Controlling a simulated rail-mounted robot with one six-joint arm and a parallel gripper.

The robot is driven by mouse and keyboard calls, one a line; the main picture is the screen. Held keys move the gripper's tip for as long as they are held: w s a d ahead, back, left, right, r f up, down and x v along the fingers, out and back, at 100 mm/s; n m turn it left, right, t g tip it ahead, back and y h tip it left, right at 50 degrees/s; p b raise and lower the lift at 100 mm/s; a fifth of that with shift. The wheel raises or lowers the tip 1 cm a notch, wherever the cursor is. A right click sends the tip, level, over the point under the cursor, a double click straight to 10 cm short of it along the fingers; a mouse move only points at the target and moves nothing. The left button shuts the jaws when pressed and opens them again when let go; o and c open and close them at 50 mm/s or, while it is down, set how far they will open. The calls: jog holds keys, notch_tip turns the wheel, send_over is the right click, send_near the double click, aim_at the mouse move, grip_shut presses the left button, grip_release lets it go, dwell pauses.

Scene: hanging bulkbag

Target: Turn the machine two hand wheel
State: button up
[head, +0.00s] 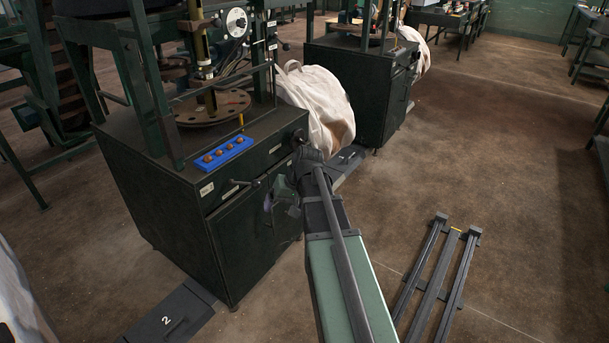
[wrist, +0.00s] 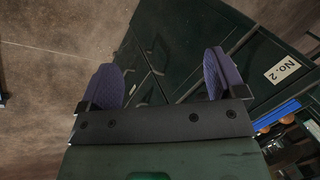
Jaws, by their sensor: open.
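The machine two cabinet (head: 170,210) is dark green and stands left of centre in the head view, with a "No. 2" label (wrist: 282,68) clear in the wrist view. A dark crank-like handle (head: 245,184) sticks out of its front below the top edge. I cannot tell whether this is part of the hand wheel; no full wheel rim shows clearly. My gripper (head: 281,201) is in front of the cabinet's right part, below and right of that handle. In the wrist view my gripper (wrist: 164,76) has its two purple pads wide apart, with nothing between them.
A blue tray (head: 222,153) with several brown round pieces lies on the cabinet top. A white bulk bag (head: 318,103) hangs behind, beside a second cabinet (head: 350,85). A dark floor plate marked 2 (head: 180,310) lies at the front. Open floor (head: 490,150) is at right.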

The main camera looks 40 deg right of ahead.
jog(key=w+d+f+m+t+y+b, duration=0.1)
jog(key=w+d+f+t+b, duration=0.1)
jog(key=w+d+f+b, duration=0.4)
jog(key=w+d+f+t+y+b, duration=0.1)
jog(key=w+d+f+t+b, duration=0.25)
jog(key=d, duration=0.55)
jog(key=t+b, duration=0.3)
jog(key=t, duration=0.6)
send_near(303, 141)
jog(key=shift+y, duration=0.4)
jog(key=x, duration=0.9)
jog(key=shift+w+d+f, duration=0.1)
jog(key=shift+d, duration=0.1)
jog(key=c, duration=0.9)
